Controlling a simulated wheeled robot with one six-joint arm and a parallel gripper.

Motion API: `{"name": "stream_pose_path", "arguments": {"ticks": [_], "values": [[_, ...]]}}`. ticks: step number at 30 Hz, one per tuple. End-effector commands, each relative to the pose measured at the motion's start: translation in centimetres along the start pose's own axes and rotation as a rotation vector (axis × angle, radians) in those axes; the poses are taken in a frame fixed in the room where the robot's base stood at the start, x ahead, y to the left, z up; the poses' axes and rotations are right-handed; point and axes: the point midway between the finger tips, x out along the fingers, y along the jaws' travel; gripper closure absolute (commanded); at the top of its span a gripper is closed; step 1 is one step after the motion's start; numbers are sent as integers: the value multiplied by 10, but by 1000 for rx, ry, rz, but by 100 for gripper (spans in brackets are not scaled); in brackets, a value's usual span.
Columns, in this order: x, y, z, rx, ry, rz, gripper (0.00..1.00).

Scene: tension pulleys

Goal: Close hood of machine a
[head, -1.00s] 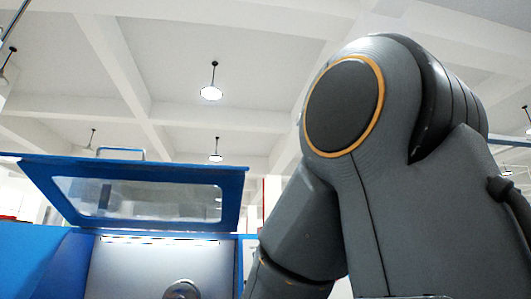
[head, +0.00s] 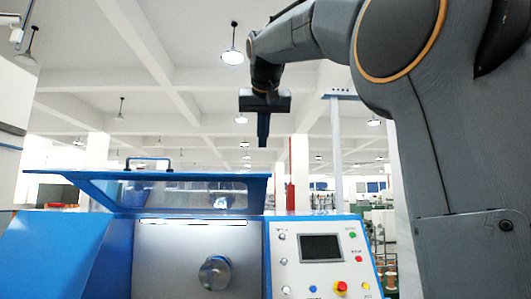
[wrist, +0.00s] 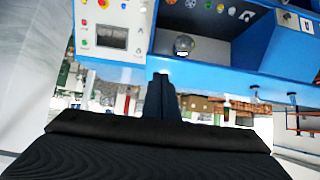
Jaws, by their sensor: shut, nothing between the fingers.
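The machine's hood (head: 255,190) is a blue frame with a clear window, raised open above the blue machine body (head: 45,255). A blue handle (head: 148,160) stands on its top edge. My gripper (head: 263,143) is in the air above and beyond the hood's right end in the head view, pointing down, shut and empty. It appears apart from the hood. In the wrist view my shut fingers (wrist: 162,78) overlap a blue edge of the machine (wrist: 215,80); contact cannot be told there.
A control panel (head: 300,265) with a screen and coloured buttons is right of the open bay. A round metal part (head: 215,272) shows inside the bay. Shelving and pillars stand behind. Open air surrounds my gripper.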

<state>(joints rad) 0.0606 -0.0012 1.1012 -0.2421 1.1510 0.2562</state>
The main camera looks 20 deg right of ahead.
Motion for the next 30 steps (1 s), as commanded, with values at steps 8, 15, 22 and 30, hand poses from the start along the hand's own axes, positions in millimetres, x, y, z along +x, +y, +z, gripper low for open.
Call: {"name": "stream_pose_path", "arguments": {"ticks": [8,15,22,30], "values": [[-18,9,-24,21,37,10,100],[24,9,-25,21,34,9,100],[69,9,-27,21,35,9,100],[93,8,-6,21,37,8,100]]}}
